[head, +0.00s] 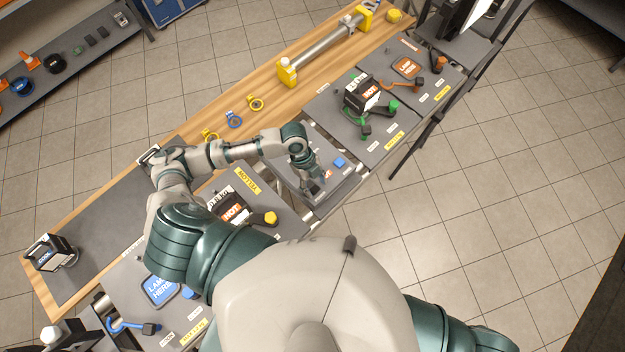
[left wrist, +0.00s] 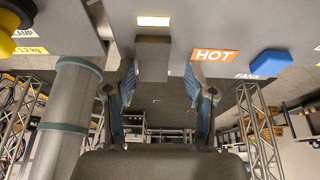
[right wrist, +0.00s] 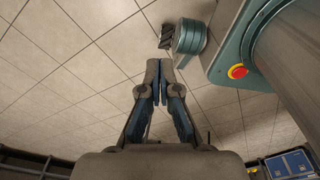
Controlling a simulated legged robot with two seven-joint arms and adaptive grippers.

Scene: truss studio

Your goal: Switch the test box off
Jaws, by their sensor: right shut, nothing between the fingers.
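The test box is probably the grey panel (head: 345,181) under my left gripper in the head view, with a blue cap (head: 339,162) on it. In the left wrist view the panel (left wrist: 225,20) carries a lit label, an orange HOT label (left wrist: 215,55) and a blue cap marked FANS. A grey block (left wrist: 153,58) juts from it between my left fingers. My left gripper (left wrist: 163,95) is open, with a gap visible on both sides of the block; it also shows over the panel in the head view (head: 313,186). My right gripper (right wrist: 157,68) is shut and empty above the floor.
Neighbouring panels hold a black HOT lamp with green knobs (head: 362,92), another HOT lamp (head: 232,207) beside a yellow knob (head: 271,218), and orange parts (head: 408,68). The floor to the right is clear.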

